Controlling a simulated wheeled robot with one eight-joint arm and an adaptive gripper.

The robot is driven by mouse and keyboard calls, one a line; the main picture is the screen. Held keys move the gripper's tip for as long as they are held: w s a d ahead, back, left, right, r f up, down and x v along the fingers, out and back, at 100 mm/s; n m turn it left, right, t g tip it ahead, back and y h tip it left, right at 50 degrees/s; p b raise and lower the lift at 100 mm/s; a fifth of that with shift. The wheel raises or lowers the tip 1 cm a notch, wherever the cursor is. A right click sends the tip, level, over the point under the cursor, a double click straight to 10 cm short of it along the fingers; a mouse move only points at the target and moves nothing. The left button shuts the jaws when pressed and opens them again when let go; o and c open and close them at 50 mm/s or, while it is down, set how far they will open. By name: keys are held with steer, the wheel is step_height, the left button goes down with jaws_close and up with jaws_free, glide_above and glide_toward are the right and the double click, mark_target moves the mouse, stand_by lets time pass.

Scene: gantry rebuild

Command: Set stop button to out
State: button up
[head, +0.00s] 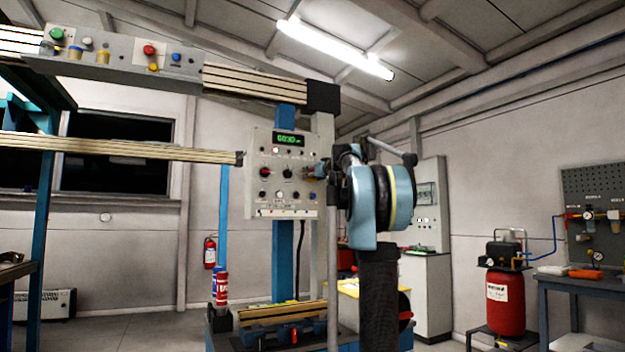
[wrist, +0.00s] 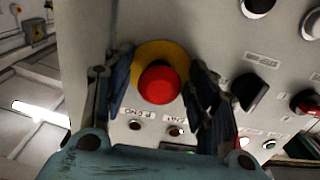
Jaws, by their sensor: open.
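The stop button, a red mushroom head (wrist: 160,84) on a yellow collar (wrist: 150,52), shows in the wrist view on the grey control panel (wrist: 205,30). My gripper (wrist: 160,66) is open, with one dark finger on each side of the red head. I cannot tell whether the fingers touch it, or whether the button is pressed in or out. In the head view my gripper (head: 319,170) is at the right edge of the control panel (head: 262,150) and hides the button.
In the head view the panel has a green display (head: 288,139). A beam with another button box (head: 115,65) is at upper left.

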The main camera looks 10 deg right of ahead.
jaws_close()
steer(key=shift+s+d+f, duration=0.1)
steer(key=shift+s+d, duration=0.1)
steer(key=shift+s, duration=0.35)
jaws_free()
steer(key=shift+s, duration=0.15)
steer(key=v, duration=1.1)
steer(key=shift+s, duration=0.35)
steer(key=shift+d, duration=0.15)
